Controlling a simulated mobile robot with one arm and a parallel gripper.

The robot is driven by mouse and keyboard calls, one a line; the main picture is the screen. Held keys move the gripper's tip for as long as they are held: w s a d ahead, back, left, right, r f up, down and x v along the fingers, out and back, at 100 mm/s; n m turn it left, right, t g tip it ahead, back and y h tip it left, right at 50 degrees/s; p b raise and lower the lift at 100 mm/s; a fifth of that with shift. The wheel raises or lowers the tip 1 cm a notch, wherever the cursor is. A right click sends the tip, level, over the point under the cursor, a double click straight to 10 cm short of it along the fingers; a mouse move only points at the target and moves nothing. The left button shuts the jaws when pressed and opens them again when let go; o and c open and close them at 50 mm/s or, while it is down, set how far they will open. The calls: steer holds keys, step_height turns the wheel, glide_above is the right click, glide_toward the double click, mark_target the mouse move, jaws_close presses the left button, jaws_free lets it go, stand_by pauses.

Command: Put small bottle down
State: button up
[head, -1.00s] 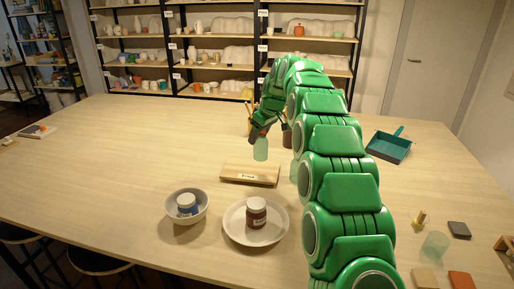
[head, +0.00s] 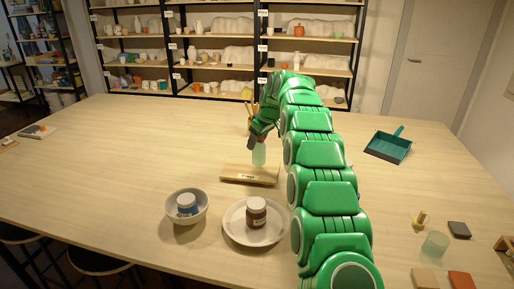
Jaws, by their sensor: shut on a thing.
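The small bottle (head: 259,156), pale translucent green, hangs upright below my gripper (head: 257,140) in the head view. My gripper is shut on its upper part, and the fingers hide the top of the bottle. The bottle's lower end shows at the far edge of a wooden board (head: 236,177) with a white label on its front. I cannot tell whether the bottle touches the board or is just above or behind it.
Left of my arm, a bowl (head: 173,214) holds a blue-labelled jar (head: 186,204), and a plate (head: 233,233) bears a brown jar (head: 256,213). A teal dustpan (head: 388,147) lies right, with a clear cup (head: 435,244) nearer. The table's left side is mostly clear.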

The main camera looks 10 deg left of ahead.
mark_target(257, 147)
steer(key=shift+f, duration=1.4)
steer(key=shift+f, duration=0.1)
steer(key=o, duration=1.1)
steer(key=v, duration=1.2)
steer(key=shift+d, duration=0.1)
